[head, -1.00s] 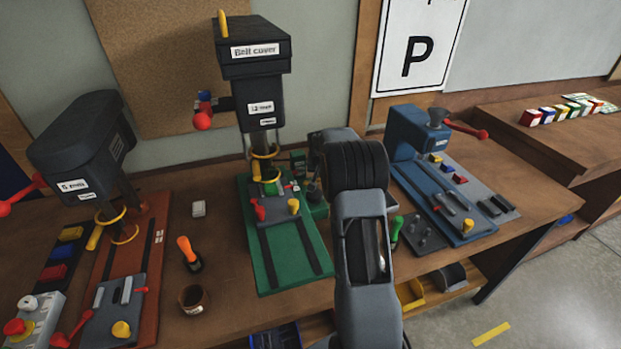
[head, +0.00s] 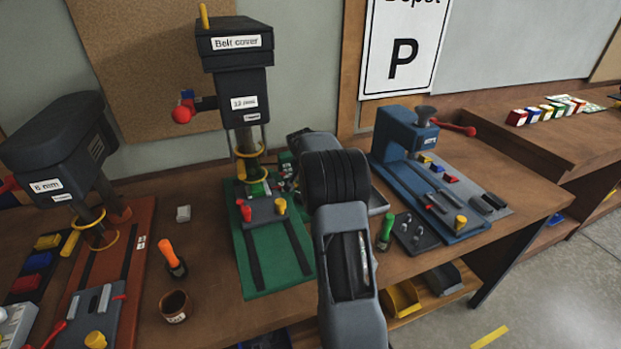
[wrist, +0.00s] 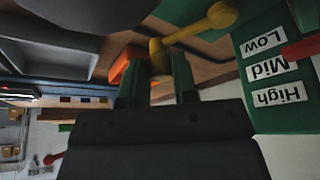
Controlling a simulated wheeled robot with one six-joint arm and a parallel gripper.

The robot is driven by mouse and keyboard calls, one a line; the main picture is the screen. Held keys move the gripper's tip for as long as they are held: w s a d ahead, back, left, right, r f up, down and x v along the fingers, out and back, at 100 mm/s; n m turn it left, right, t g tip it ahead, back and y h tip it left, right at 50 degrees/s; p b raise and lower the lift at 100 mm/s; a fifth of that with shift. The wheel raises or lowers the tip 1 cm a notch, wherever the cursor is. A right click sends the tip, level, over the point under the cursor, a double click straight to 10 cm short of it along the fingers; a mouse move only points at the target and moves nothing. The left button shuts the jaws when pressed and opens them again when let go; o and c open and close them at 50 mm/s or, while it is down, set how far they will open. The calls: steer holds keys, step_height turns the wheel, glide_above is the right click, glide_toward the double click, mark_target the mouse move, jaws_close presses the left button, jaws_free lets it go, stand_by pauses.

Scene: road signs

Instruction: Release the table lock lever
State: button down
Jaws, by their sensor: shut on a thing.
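In the wrist view, my gripper (wrist: 157,72) has its two dark green fingers on either side of the base of a yellow lever (wrist: 190,30) with a round knob, and is shut on it. The lever's arm slants up to the right. No label on the lever itself is readable. In the head view, my arm reaches to the green drill press (head: 240,105) marked "12 mm" and "Belt cover". My fingers and the held lever are hidden there behind my wrist.
A green panel (wrist: 262,110) with Low, Mid and High labels lies close beside the gripper. In the head view, a dark drill press (head: 55,140) stands left and a blue machine (head: 405,140) right. A brown cup (head: 175,306) and an orange-handled tool (head: 168,252) lie on the bench.

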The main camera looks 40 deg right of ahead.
steer(key=c, duration=0.9)
jaws_free()
steer(key=shift+r, duration=0.1)
steer(key=b+v, duration=0.1)
steer(key=v, duration=1.2)
steer(key=shift+r, duration=0.35)
steer(key=shift+s+a, duration=0.1)
